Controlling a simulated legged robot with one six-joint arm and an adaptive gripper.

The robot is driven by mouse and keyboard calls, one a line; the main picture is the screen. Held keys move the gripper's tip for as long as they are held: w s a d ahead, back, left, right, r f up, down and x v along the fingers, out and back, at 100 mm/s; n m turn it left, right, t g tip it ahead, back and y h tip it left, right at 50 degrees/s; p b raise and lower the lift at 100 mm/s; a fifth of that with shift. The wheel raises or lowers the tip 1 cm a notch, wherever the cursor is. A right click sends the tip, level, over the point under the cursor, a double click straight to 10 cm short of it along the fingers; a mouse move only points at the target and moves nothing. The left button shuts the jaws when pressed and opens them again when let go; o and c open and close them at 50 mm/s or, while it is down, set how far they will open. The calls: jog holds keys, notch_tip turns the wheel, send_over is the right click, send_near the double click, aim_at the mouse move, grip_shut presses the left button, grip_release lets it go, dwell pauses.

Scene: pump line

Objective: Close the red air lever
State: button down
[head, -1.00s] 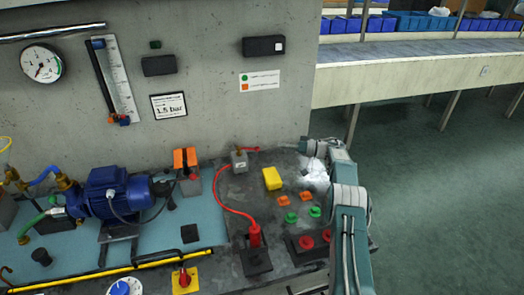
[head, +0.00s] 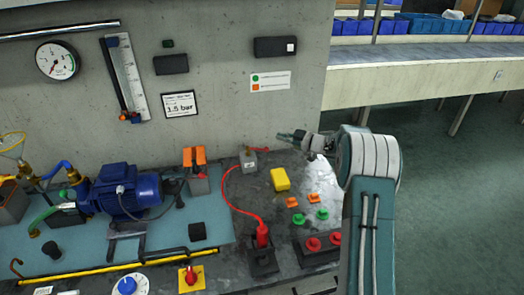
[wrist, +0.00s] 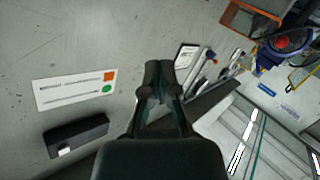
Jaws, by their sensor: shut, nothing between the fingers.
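The red air lever (head: 262,150) is a thin red handle on a small grey block (head: 248,161) near the wall. In the head view the handle points to the right from the block's top. A red hose runs down from the block. My gripper (head: 281,136) is shut and empty, just right of and above the lever in the picture. Any contact between them cannot be made out. In the wrist view my gripper (wrist: 162,82) has its fingers together. I cannot make out the lever there.
A yellow block (head: 280,180) and orange and green buttons lie right of the lever. A red plug (head: 262,236) ends the hose. The blue pump (head: 125,190) and an orange-topped block (head: 196,172) stand left. The concrete wall rises close behind; a sign (wrist: 75,89) is on it.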

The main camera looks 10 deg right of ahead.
jog(key=s+a+n+h, duration=0.3)
jog(key=s+n, duration=0.3)
jog(key=s, duration=0.3)
send_near(257, 149)
jog(key=shift+h, duration=0.4)
jog(key=w+a, duration=0.1)
jog(key=w+a+f, duration=0.1)
jog(key=w, duration=0.1)
jog(key=w+a, duration=0.1)
jog(key=a, duration=0.1)
jog(key=shift+w+f, duration=0.25)
jog(key=shift+w+d+f, duration=0.25)
jog(key=shift+w+f, duration=0.05)
jog(key=shift+w, duration=0.25)
jog(key=shift+w+d, duration=0.25)
jog(key=shift+w, duration=0.25)
jog(key=shift+w+d, duration=0.3)
jog(key=shift+w, duration=0.15)
jog(key=shift+s+a, duration=0.15)
